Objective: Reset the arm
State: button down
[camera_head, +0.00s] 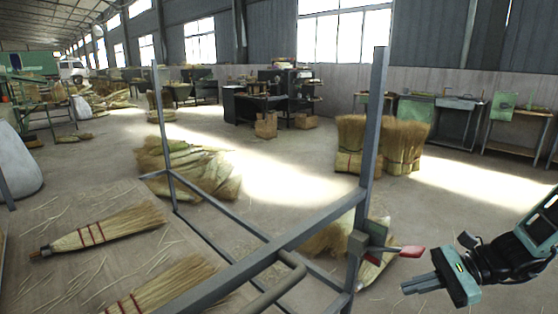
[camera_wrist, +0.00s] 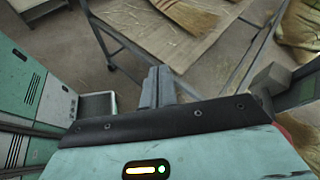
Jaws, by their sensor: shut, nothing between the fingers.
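My gripper (camera_head: 408,286) is at the lower right of the head view, at the end of my teal and black arm. Its fingers point left, toward the metal frame, and are shut with nothing between them. The wrist view shows the fingers (camera_wrist: 158,86) side by side in the middle. A red-tipped lever (camera_head: 410,251) on a grey-green clamp (camera_head: 368,243) is fixed to the frame's upright, just up and left of my gripper and apart from it.
A grey metal frame (camera_head: 371,140) stands close in front, with a long bar crossing the lower middle. Brooms (camera_head: 110,228) lie on a board at the left. Straw bundles (camera_head: 385,143) stand on the floor behind.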

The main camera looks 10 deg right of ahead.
jog(key=s+a+r+n+g+h+p, duration=0.1)
jog(key=s+a+r+n+h, duration=0.5)
jog(key=s+a+n, duration=0.3)
jog(key=s+a+r+n+g+h+p, duration=0.1)
jog(key=s+a+r+n+h, duration=0.5)
jog(key=n, duration=0.9)
jog(key=s+a+r, duration=0.1)
jog(key=s+a, duration=0.2)
jog(key=a, duration=0.1)
jog(key=shift+s+n+g+p, duration=0.35)
jog(key=shift+s+n+g, duration=0.05)
